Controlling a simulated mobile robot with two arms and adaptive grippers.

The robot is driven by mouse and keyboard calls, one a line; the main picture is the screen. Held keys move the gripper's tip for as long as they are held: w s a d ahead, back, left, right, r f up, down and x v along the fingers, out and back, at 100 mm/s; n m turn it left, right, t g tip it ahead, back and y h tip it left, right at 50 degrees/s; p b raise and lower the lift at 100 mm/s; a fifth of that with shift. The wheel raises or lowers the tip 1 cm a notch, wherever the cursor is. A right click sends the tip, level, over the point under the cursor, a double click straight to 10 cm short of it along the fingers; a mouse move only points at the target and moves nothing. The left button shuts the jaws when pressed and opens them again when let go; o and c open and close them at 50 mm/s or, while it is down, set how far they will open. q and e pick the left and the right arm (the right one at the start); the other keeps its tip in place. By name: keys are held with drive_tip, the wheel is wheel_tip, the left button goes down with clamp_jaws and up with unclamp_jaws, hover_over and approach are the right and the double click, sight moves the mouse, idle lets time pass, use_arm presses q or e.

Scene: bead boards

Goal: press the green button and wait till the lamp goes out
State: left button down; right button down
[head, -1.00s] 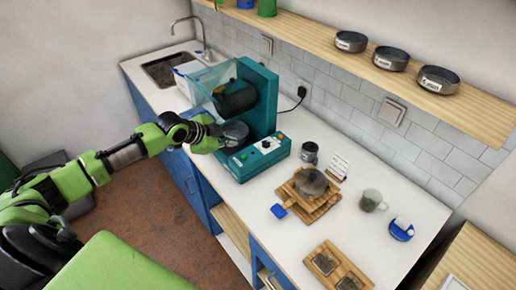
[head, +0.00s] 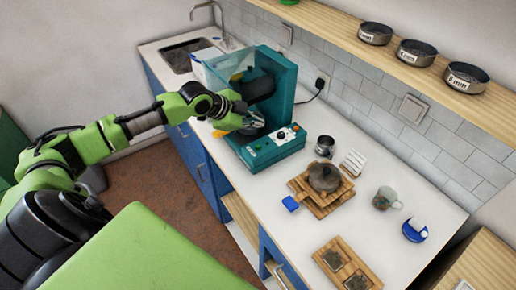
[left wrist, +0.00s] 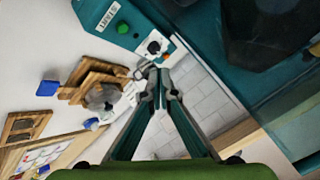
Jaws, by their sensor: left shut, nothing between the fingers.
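The teal machine (head: 284,98) stands on the counter. Its sloped front panel carries the green button (head: 253,153) near the left end, a black knob (head: 281,135) and a small red lamp (head: 295,128) near the right end; I cannot tell whether the lamp is lit. In the left wrist view, the green button (left wrist: 123,27) sits beside a white label, up and left of my fingertips. My left gripper (head: 258,119) is shut and empty, above and behind the panel in front of the machine's dark drum, apart from the button. My right gripper is out of view.
A metal cup (head: 325,146), a lidded pot (head: 323,177) on wooden boards, a mug (head: 386,198) and a blue-based item (head: 415,230) stand to the right. The sink (head: 186,55) is behind left. A shelf (head: 420,60) with tins runs above the counter.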

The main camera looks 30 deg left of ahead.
use_arm(q)
drive_tip(key=b, duration=0.5)
hover_over(256, 148)
wheel_tip(256, 148, down, 5)
drive_tip(key=shift+f, duration=0.2)
wheel_tip(256, 148, down, 2)
drive_tip(key=shift+w, duration=0.1)
drive_tip(key=shift+f, duration=0.15)
idle(0.7)
drive_tip(key=shift+f, duration=0.3)
